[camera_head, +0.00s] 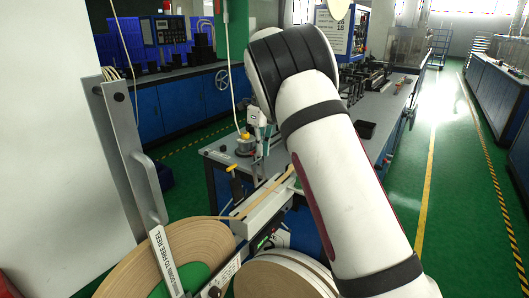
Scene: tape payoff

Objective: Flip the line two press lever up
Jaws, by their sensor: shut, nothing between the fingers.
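A grey metal lever arm (165,262) lies over a large tape reel (193,240) at the lower left. It carries a white label reading "DOWN TO FREE REEL" and slants down to the right. I cannot tell whether it is the line two press lever. A second pale reel (285,277) sits to its right, partly cut off by the bottom edge and beside my white arm.
A tall grey bracket with a handle (130,157) stands at the left, close to a white panel (45,130). A blue workbench (222,160) with small machines stands behind. A green-floored aisle (440,150) is open at the right.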

